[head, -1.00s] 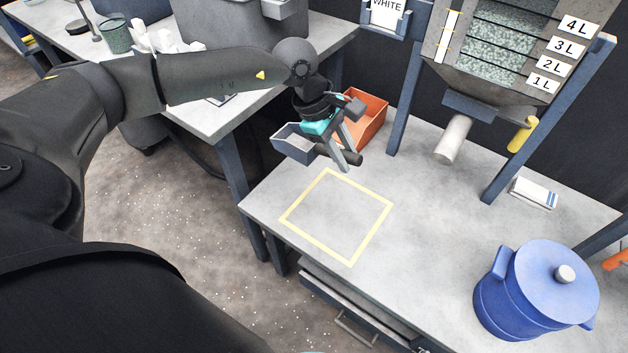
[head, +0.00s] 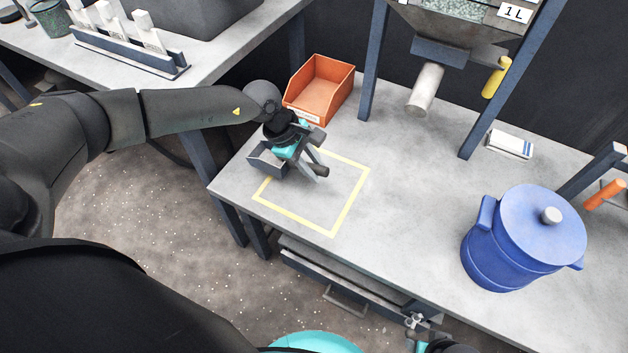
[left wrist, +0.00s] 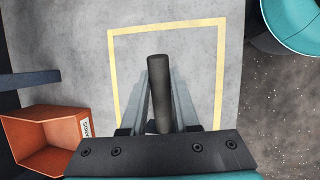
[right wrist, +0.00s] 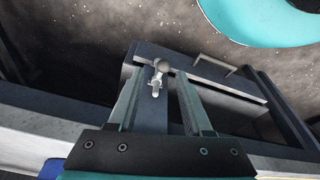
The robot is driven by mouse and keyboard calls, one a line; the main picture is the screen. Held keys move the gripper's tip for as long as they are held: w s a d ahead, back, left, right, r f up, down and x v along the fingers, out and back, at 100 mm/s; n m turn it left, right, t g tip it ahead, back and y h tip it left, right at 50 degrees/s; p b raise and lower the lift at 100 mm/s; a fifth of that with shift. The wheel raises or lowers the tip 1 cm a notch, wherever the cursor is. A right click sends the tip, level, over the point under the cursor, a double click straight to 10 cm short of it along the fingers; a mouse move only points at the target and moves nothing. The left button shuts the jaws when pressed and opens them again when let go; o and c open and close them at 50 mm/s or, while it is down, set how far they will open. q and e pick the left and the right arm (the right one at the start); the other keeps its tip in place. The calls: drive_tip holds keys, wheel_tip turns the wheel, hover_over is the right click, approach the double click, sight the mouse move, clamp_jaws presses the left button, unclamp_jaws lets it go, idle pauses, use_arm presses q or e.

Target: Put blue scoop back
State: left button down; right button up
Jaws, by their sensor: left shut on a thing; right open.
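My left gripper (head: 316,172) is shut on the dark handle of the blue-grey scoop (head: 264,160). In the left wrist view the handle (left wrist: 158,95) lies between the fingers; the scoop's bowl is hidden there. In the head view the bowl is at the left of the yellow square outline (head: 345,207) on the table, partly covered by the gripper. I cannot tell whether the scoop touches the tabletop. My right gripper (right wrist: 160,85) is open below the table's front edge, with a small metal fitting (right wrist: 157,75) seen between its fingers.
An orange bin (head: 318,92) stands behind the square. A blue lidded pot (head: 520,245) is at the right. A hopper spout (head: 425,90) hangs behind, with a white pack (head: 510,144) near it. A drawer (head: 345,285) is under the front edge. The middle tabletop is clear.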

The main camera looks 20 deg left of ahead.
use_arm(q)
drive_tip(key=shift+f+b, duration=0.7)
drive_tip(key=shift+f, duration=1.4)
use_arm(e)
drive_tip(key=shift+w+a+r+t, duration=0.1)
drive_tip(key=shift+w+r, duration=0.2)
drive_tip(key=shift+r, duration=0.3)
drive_tip(key=shift+w+r+t, duration=0.1)
drive_tip(key=shift+w+r, duration=0.15)
drive_tip(key=shift+r, duration=0.3)
drive_tip(key=shift+w+a+r+t, duration=0.1)
drive_tip(key=shift+w+r, duration=0.2)
drive_tip(key=shift+r, duration=0.3)
use_arm(q)
drive_tip(key=shift+f, duration=0.1)
drive_tip(key=c, duration=0.7)
unclamp_jaws()
drive_tip(key=shift+o, duration=0.2)
use_arm(e)
drive_tip(key=shift+w+r, duration=0.1)
drive_tip(key=shift+r, duration=0.1)
